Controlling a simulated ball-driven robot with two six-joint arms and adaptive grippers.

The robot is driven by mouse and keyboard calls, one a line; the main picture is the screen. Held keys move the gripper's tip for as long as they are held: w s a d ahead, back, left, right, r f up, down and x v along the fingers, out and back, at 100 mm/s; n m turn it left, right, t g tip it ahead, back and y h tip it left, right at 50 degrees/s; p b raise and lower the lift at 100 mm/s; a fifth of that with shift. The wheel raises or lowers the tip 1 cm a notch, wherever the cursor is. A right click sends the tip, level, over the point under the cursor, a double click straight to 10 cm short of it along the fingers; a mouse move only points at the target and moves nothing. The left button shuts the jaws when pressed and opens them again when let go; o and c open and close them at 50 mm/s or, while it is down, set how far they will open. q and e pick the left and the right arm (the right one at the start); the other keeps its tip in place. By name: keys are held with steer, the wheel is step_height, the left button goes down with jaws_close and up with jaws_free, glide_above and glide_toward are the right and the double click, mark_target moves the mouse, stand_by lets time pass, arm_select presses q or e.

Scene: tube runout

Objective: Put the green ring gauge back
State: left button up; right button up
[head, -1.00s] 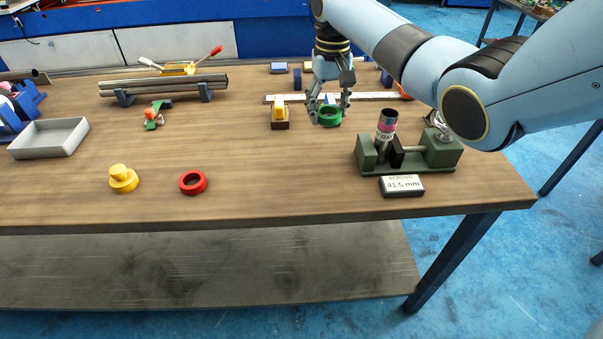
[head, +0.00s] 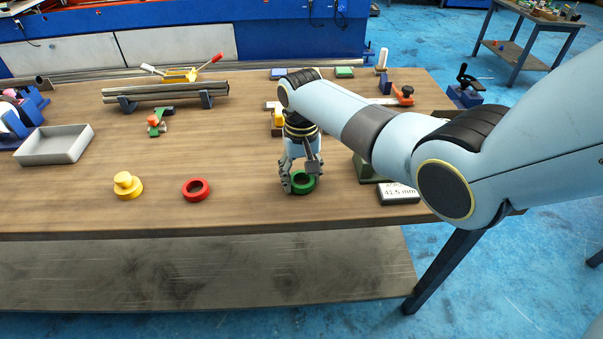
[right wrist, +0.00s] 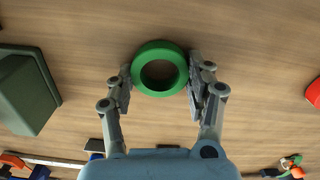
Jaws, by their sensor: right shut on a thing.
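The green ring gauge (head: 304,181) is at the front middle of the bench, right of the red ring gauge (head: 196,189). My right gripper (head: 302,178) points down at it and is shut on it. In the right wrist view the green ring (right wrist: 160,68) sits between the two fingers of my gripper (right wrist: 160,80), with its hole facing the camera. It is on or just above the wood; I cannot tell which. My left gripper is not in view.
A yellow stepped piece (head: 127,185) stands left of the red ring. A grey tray (head: 55,146) is at the left. A plate marked 41.5 mm (head: 399,194) lies at the right, by a green fixture (right wrist: 28,90) that my arm partly hides in the head view. Bare wood lies between the rings.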

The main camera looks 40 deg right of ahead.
steer(key=shift+f, duration=0.2)
steer(key=o, duration=1.2)
